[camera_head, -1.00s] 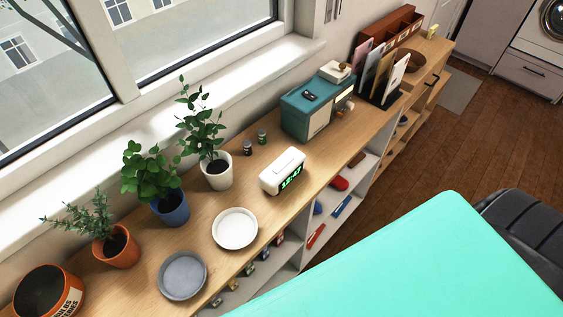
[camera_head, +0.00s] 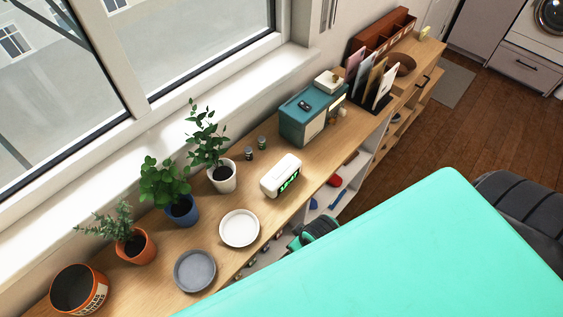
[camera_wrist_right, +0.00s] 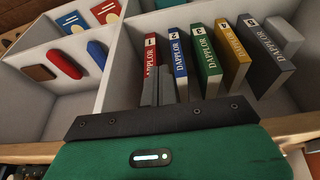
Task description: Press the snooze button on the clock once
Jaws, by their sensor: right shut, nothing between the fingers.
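The white clock (camera_head: 281,176) stands on the wooden shelf top, its green-lit digits facing the room. Its top faces up and is uncovered, with a pale raised bar that is hard to make out. My right gripper (camera_wrist_right: 160,85) is shut and empty in the right wrist view, in front of the books in the open shelf below the top. In the head view part of my green and black arm (camera_head: 314,231) shows beside the shelf's front edge, below and right of the clock, apart from it. The clock is not in the right wrist view. My left gripper is not in view.
A white plate (camera_head: 239,228) and a grey plate (camera_head: 195,270) lie left of the clock. Potted plants (camera_head: 181,209) stand behind them. A teal box (camera_head: 306,117) stands to the right. Several books (camera_wrist_right: 206,58) stand in the shelf compartment. The shelf top's edge (camera_wrist_right: 40,150) runs near my gripper.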

